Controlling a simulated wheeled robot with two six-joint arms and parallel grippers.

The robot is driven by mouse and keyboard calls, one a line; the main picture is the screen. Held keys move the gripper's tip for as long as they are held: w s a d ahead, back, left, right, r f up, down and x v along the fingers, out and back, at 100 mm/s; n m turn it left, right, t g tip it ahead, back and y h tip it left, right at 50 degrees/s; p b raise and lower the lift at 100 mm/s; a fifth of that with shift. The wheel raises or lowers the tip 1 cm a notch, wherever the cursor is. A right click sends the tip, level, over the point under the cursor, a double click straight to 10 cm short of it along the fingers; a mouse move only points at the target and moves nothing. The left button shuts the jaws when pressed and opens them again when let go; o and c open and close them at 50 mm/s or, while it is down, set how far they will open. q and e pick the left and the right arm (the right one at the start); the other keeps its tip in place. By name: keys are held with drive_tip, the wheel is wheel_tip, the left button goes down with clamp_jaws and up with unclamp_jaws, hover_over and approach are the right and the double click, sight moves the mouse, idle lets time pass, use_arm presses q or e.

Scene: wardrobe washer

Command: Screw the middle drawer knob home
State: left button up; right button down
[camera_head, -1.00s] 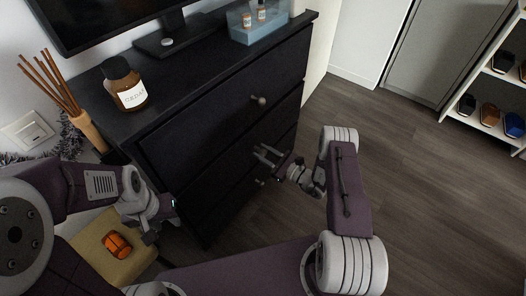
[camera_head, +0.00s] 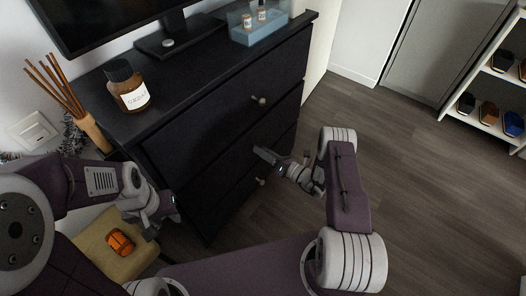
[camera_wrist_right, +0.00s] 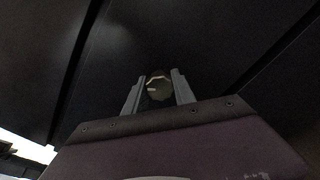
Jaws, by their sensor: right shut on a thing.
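The dark dresser (camera_head: 215,125) has three drawers on its front. The middle drawer knob (camera_wrist_right: 160,88) shows in the right wrist view as a round, pale-edged end between the two fingers. My right gripper (camera_head: 262,153) is at the middle drawer front, shut on that knob; its fingers also show in the right wrist view (camera_wrist_right: 157,93). In the head view the gripper hides the knob, and I cannot tell whether the knob sits flush. My left gripper (camera_head: 172,216) hangs at the dresser's left front corner, apart from the knob; its fingers are too unclear to read.
The top knob (camera_head: 260,100) and bottom knob (camera_head: 260,181) stand out from their drawers. An amber jar (camera_head: 127,88) and a blue tray (camera_head: 262,28) are on top. An orange object (camera_head: 119,242) lies on a tan seat (camera_head: 95,260). The floor at right is clear.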

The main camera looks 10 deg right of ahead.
drive_tip(key=m, duration=0.6)
drive_tip(key=shift+m, duration=0.3)
idle(0.4)
drive_tip(key=c, duration=1)
unclamp_jaws()
drive_tip(key=shift+c, duration=0.2)
